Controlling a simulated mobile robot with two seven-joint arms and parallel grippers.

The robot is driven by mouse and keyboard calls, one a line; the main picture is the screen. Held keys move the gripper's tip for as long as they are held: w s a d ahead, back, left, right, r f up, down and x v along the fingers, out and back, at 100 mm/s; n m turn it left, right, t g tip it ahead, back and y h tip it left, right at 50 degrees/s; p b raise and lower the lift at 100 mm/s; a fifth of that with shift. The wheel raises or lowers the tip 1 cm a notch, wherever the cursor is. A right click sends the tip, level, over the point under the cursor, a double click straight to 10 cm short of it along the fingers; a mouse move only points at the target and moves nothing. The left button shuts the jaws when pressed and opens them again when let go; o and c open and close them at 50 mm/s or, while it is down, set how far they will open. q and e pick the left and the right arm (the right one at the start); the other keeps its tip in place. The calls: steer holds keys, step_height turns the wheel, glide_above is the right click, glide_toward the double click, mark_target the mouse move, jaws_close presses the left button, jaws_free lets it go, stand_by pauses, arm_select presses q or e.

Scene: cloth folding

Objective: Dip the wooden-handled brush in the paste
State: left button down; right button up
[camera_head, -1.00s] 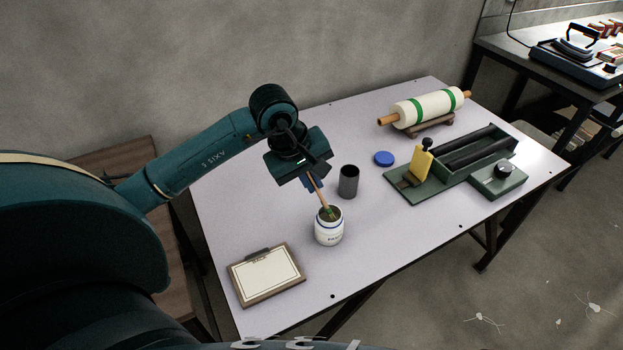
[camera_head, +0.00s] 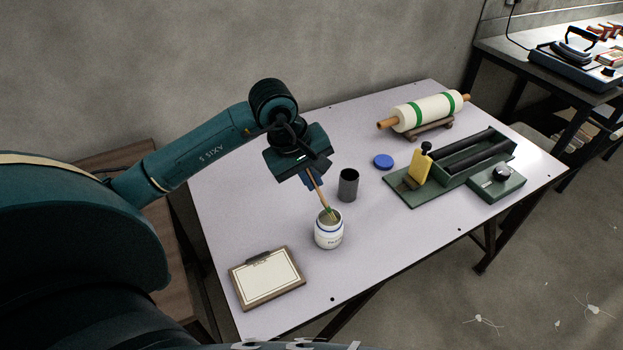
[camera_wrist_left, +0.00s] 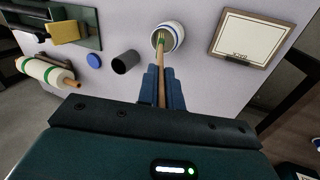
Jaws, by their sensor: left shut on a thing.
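My left gripper (camera_head: 311,179) is shut on the wooden-handled brush (camera_head: 317,192) and holds it tilted above the white paste jar (camera_head: 328,236). The brush's green lower part is at the jar's mouth; I cannot tell how deep its tip is. In the left wrist view the brush (camera_wrist_left: 162,80) runs from between the blue fingers (camera_wrist_left: 162,88) to the jar (camera_wrist_left: 178,35). The jar stands upright and uncapped, with a blue ring near its rim. My right gripper is not in view.
A dark cup (camera_head: 348,186) stands just behind the jar, and a blue lid (camera_head: 383,161) lies beyond it. A clipboard (camera_head: 266,278) lies front left. A green tray device (camera_head: 413,197) and a banded roller (camera_head: 428,109) sit to the right. The table's front right is clear.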

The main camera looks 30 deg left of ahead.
arm_select(q)
step_height(320, 180, up, 3)
steer(key=shift+r+p, duration=0.15)
steer(key=shift+p, duration=0.55)
steer(key=shift+r+p, duration=0.35)
steer(key=shift+r, duration=0.45)
